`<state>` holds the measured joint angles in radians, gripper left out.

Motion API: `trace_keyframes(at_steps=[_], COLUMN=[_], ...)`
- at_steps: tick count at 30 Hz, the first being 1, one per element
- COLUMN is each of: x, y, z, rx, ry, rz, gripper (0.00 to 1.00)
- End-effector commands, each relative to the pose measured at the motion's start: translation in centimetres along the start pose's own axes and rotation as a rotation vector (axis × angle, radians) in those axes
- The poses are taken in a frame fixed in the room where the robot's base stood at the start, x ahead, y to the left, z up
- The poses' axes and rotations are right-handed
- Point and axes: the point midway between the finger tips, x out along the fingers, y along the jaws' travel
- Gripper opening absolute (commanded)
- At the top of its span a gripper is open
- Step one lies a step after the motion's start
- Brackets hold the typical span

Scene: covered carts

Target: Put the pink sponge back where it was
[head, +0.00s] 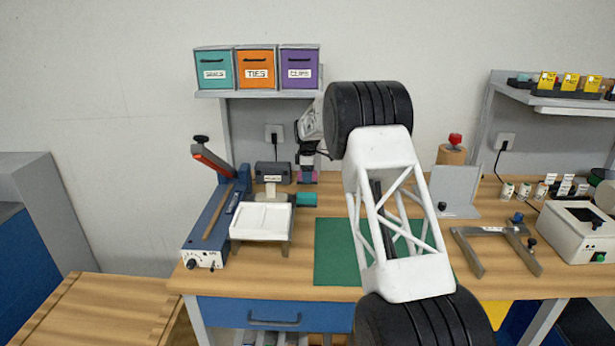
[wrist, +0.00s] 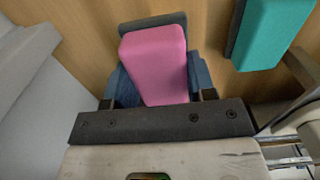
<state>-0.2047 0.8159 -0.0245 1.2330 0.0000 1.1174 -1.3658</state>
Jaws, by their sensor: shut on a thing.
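The pink sponge (wrist: 155,62) is a rounded block in the middle of the wrist view. My gripper (wrist: 157,92) is shut on it, with dark blue-grey parts showing along its sides. In the head view my gripper (head: 307,172) is at the back of the bench, below the shelf of bins. The sponge (head: 305,178) shows there only as a small pinkish patch. A dark grey edge lies just beyond the sponge in the wrist view; I cannot tell whether they touch.
A teal block (wrist: 271,30) is close to the right of the sponge; it also shows in the head view (head: 306,199). A dark grey device (head: 272,172) and white tray (head: 262,221) stand left. The green mat (head: 333,255) is partly hidden by my arm.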

Motion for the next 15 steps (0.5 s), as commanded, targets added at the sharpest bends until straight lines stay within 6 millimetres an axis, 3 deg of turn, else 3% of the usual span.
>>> trace_keyframes(at_steps=[7, 15], x=[2.6, 3.3], y=[0.0, 0.0], z=[0.0, 0.0], rx=[0.0, 0.0], ry=[0.0, 0.0], rz=[-0.001, 0.0], gripper=[0.32, 0.32])
